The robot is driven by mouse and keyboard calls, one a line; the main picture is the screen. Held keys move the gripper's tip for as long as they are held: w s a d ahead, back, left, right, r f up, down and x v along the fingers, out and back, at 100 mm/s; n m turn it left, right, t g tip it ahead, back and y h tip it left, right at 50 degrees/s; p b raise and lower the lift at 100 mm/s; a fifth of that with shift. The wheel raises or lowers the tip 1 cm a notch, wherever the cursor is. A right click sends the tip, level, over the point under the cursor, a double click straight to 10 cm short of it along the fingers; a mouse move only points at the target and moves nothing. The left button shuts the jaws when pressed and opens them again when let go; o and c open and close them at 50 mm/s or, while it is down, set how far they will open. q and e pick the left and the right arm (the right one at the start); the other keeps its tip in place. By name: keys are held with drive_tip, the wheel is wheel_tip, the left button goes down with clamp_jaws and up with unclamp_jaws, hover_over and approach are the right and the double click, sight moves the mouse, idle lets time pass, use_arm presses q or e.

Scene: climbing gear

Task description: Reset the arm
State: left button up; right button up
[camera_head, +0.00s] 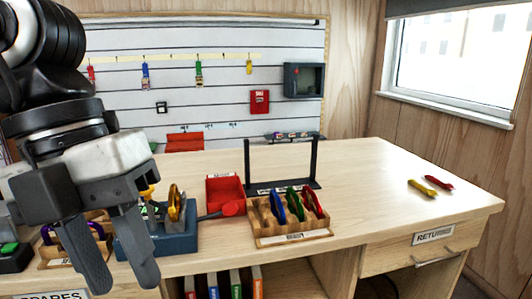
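My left arm comes in from the left edge, and its gripper (125,282) hangs in front of the left part of the wooden workbench (385,187). Its two dark fingers point down and stand apart, with nothing between them. The gripper hides part of the bench and some gear behind it. My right gripper is not in view.
A blue holder (180,243) with metal gear stands close right of the gripper. Further right are a red tray (225,190), a wooden rack (290,240) of coloured carabiners and a black frame (316,165). Yellow (422,188) and red (439,182) pieces lie at right. The bench's right-middle is clear.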

use_arm(q)
drive_tip(key=s+d+r+m+g+h, duration=0.1)
drive_tip(key=s+d+m+g+h, duration=0.25)
drive_tip(key=d+g+h, duration=0.75)
drive_tip(key=w+f+n+t+h, duration=0.2)
drive_tip(key=w+n+t+h, duration=0.95)
drive_tip(key=n+t, duration=0.65)
drive_tip(key=w+a+f+n+t+y, duration=0.3)
drive_tip(key=w+f+n+t+y, duration=0.2)
drive_tip(key=f+n+t+y, duration=0.7)
drive_tip(key=s+a+f+n+g+y, duration=0.2)
drive_tip(key=s+a+f+y, duration=0.1)
drive_tip(key=f, duration=0.6)
drive_tip(key=s+a+f+n+g+y, duration=0.2)
drive_tip(key=s+f, duration=0.3)
drive_tip(key=f, duration=0.4)
drive_tip(key=s+a+f+n+g+y, duration=0.2)
drive_tip(key=s+a+f+n+y, duration=0.1)
drive_tip(key=f, duration=0.7)
drive_tip(key=shift+s+a+g+y, duration=0.4)
drive_tip(key=shift+s+a+y, duration=0.15)
drive_tip(key=shift+s+y, duration=0.5)
